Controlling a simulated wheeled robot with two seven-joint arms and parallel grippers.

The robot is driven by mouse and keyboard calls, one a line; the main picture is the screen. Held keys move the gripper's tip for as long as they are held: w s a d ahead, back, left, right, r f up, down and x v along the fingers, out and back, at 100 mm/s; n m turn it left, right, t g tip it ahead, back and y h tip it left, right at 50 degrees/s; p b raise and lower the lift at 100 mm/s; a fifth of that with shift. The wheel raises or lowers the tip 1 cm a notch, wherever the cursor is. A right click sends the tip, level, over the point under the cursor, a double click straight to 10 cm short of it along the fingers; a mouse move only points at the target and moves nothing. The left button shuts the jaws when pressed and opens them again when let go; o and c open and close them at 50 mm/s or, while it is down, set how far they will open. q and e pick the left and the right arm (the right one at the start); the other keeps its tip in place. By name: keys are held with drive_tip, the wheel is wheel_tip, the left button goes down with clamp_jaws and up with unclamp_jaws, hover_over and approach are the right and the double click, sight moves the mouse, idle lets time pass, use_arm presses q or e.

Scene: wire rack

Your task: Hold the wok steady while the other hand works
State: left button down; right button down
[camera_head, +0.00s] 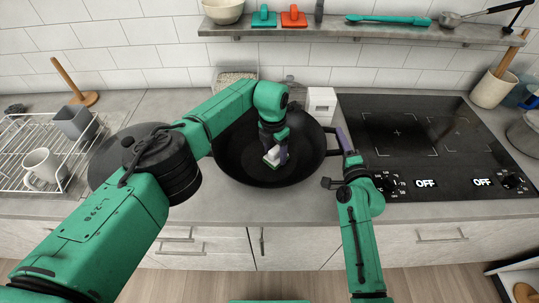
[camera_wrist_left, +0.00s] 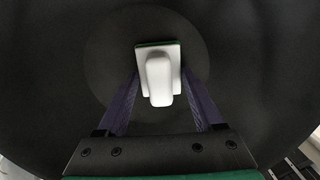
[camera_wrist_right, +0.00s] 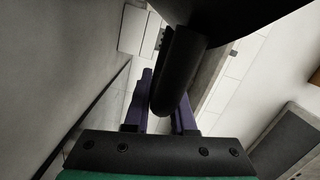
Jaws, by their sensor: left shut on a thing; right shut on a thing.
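The black wok (camera_head: 233,160) sits on the counter left of the hob. My left gripper (camera_head: 276,151) reaches down inside it, shut on a scrubber (camera_head: 271,159) with a white handle and a green base. In the left wrist view the scrubber (camera_wrist_left: 158,78) stands between the fingers, over the wok's flat bottom (camera_wrist_left: 110,50). My right gripper (camera_head: 343,140) is at the wok's right side, shut on its dark handle. The right wrist view shows the rounded handle (camera_wrist_right: 178,75) between the purple fingers. The head view mostly hides this grasp.
A black hob (camera_head: 430,150) lies to the right, its displays reading OFF. A wire rack (camera_head: 75,165) at the left holds a white mug (camera_head: 41,165) and a grey cup (camera_head: 74,122). A small white box (camera_head: 321,103) stands behind the wok. A shelf (camera_head: 350,30) with utensils hangs above.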

use_arm(q)
drive_tip(key=shift+w+d, duration=0.15)
drive_tip(key=shift+w, duration=0.1)
idle(0.3)
drive_tip(key=shift+r, duration=0.1)
wheel_tip(320, 180, up, 11)
drive_tip(key=shift+r, duration=0.15)
idle(0.4)
use_arm(e)
drive_tip(key=c, duration=0.7)
unclamp_jaws()
drive_tip(key=shift+o, duration=0.2)
drive_tip(key=shift+s, duration=0.1)
